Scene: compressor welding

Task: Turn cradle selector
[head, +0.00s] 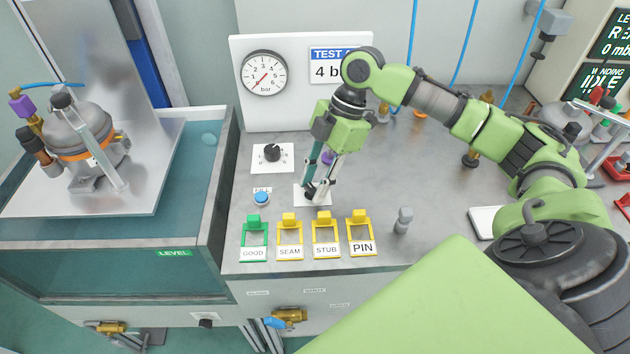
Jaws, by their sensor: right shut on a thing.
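My right gripper (319,190) reaches down onto the grey bench top, its fingers shut on a small dark knob (310,193). The knob sits on a small white plate (325,200), and the fingers hide much of it. A second black knob (272,152) stands on a larger white plate (286,165) up and left of the gripper, apart from it. I cannot read which knob is the cradle selector. A grey compressor (75,125) with an orange band rests on a metal platform (130,195) over the tank at left. My left gripper is not in view.
A blue button (261,198) sits left of the gripper. Green and yellow tag holders (290,222) line the bench's front, with a grey peg (403,220) to their right. A white panel with a gauge (264,73) stands behind. The water tank (215,185) lies left.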

